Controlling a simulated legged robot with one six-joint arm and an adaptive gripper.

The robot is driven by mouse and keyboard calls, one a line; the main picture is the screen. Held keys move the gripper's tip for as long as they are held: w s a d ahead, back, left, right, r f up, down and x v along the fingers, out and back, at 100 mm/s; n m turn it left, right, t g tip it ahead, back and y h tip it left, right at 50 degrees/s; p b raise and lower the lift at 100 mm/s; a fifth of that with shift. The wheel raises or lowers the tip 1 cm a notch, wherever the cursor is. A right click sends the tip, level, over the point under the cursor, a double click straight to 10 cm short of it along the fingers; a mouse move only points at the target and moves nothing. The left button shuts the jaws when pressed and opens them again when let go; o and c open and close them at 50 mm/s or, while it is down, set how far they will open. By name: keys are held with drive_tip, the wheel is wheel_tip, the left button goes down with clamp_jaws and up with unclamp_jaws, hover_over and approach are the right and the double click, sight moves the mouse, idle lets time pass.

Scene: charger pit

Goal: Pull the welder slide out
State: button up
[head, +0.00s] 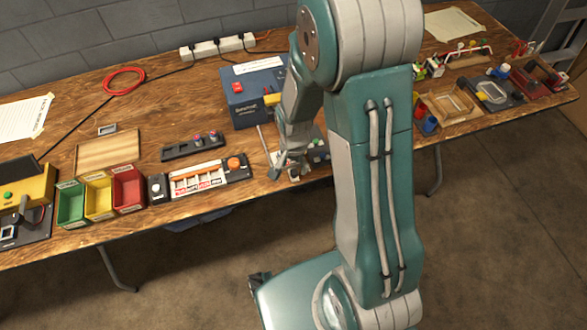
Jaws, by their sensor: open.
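My gripper (292,170) is low over the table near its front edge, just in front of a blue box (254,90) with a red switch and a yellow part. The gripper's fingers are small in view and stand apart. A small grey device (318,151) shows just right of the gripper, partly hidden behind my arm. I cannot clearly pick out the welder slide; it may be hidden by my gripper and arm. I cannot tell whether the gripper touches anything.
Left of the gripper lie a panel with an orange knob (234,163), a dark button strip (193,146) and green, yellow and red bins (128,188). A power strip (217,46) lies at the back. Trays and small parts crowd the right, including a wooden tray (428,102).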

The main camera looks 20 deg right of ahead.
wheel_tip(320, 180, up, 9)
idle(0.3)
idle(0.4)
wheel_tip(320, 180, up, 13)
drive_tip(key=n+t, duration=0.3)
drive_tip(key=n, duration=0.1)
hover_over(293, 171)
drive_tip(key=s, duration=0.6)
drive_tip(key=s+r+n+t, duration=0.2)
drive_tip(key=s+r+n, duration=0.3)
drive_tip(key=s+r, duration=0.2)
drive_tip(key=shift+s+r+t, duration=0.2)
drive_tip(key=shift+s+t, duration=0.1)
drive_tip(key=shift+s, duration=0.65)
